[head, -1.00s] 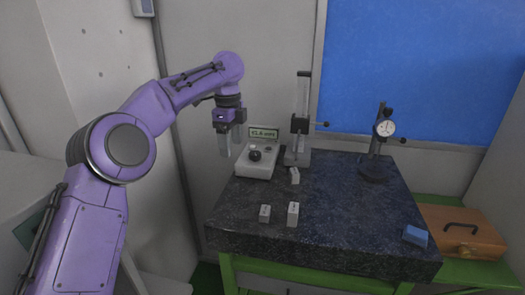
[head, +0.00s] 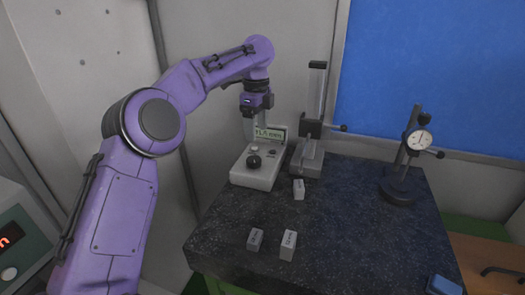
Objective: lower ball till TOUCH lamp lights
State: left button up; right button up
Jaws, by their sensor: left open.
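My left gripper (head: 263,127) is open and empty, fingers pointing down, above the back of a light grey control box (head: 248,177). Right of the box stands a grey stand (head: 307,166) with a tall column and a black side lever. The ball cannot be made out. My right gripper is out of view.
Three small pale blocks stand on the dark granite table: one by the stand (head: 299,190), two at the front (head: 255,240) (head: 288,246). A dial gauge on a black stand (head: 397,190) is at the right. A blue block (head: 444,285) lies at the front right. The table's middle is clear.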

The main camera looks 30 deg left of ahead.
aim_at(255, 158)
pick_arm(q)
jog(key=s+f, duration=0.1)
jog(key=f, duration=0.1)
jog(key=s+f, duration=0.1)
jog(key=f, duration=0.1)
jog(key=s+f, duration=0.1)
jog(key=f, duration=0.1)
jog(key=shift+s+a, duration=0.15)
jog(key=w+f, duration=0.2)
jog(key=f, duration=0.1)
jog(key=shift+f, duration=0.2)
jog(key=shift+s+r, duration=0.25)
jog(key=shift+s, duration=0.15)
jog(key=shift+c, duration=1.3)
jog(key=shift+s, duration=0.1)
jog(key=c, duration=0.8)
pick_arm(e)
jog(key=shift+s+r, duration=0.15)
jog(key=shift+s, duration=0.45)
